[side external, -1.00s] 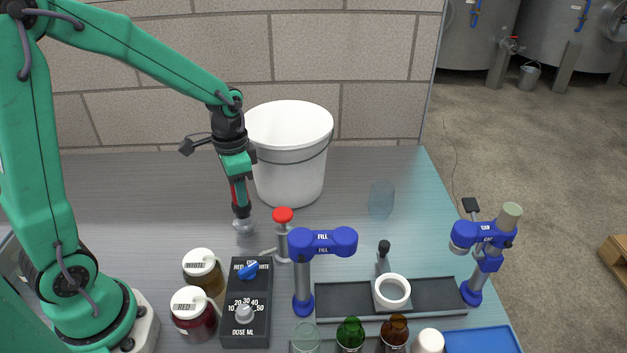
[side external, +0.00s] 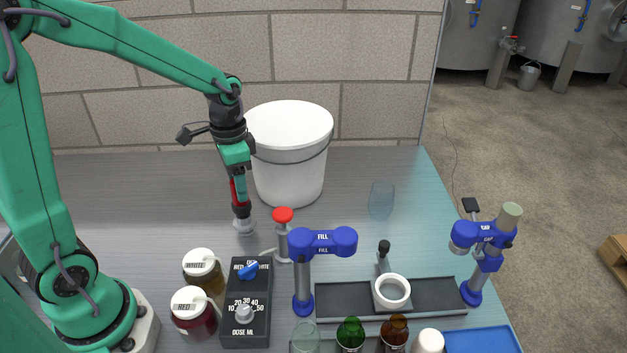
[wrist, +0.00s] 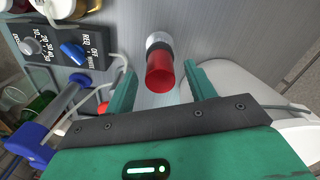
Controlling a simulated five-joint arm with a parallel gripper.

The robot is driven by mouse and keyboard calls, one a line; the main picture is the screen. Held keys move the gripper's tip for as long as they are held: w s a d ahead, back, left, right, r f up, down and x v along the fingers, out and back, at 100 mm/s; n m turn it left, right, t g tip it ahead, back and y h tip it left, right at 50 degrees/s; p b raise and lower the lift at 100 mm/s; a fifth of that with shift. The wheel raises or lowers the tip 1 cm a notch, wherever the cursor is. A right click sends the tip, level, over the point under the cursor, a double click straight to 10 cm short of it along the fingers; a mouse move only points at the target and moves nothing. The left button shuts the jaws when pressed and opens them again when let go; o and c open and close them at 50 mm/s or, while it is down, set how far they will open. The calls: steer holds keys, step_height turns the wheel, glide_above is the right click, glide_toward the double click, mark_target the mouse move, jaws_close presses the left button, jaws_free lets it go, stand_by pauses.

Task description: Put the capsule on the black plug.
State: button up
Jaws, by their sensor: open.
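The red capsule (side external: 235,190) stands between the fingers of my gripper (side external: 239,184) in the side view. Directly below it is a dark band (side external: 241,211), which looks like the black plug, above a pale, clear base on the table. In the wrist view the red capsule (wrist: 162,74) is in line with that silvery base (wrist: 157,38), with a narrow dark edge between them. My gripper's green fingers (wrist: 160,82) are apart on either side of the capsule, with gaps visible. How far the capsule covers the plug is hard to tell.
A white bucket (side external: 290,150) stands close behind, right of my gripper. A red-topped pump (side external: 283,228) is close at the right front. The dosing box (side external: 246,310), jars and blue filling post (side external: 303,280) stand in front. Open table lies left of my gripper.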

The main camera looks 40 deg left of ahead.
step_height(320, 180, up, 10)
steer(key=shift+f, duration=0.15)
stand_by(0.3)
stand_by(0.5)
steer(key=s+d+r+n+t, duration=0.1)
steer(key=s+n+t, duration=0.1)
steer(key=s, duration=0.4)
steer(key=s+d+r+n+t, duration=0.1)
steer(key=s+d+n+t, duration=0.1)
steer(key=s, duration=0.4)
steer(key=shift+d+r+n+t, duration=0.15)
steer(key=shift+d+n+t, duration=0.15)
steer(key=shift+t, duration=0.5)
steer(key=shift+s, duration=0.1)
stand_by(0.4)
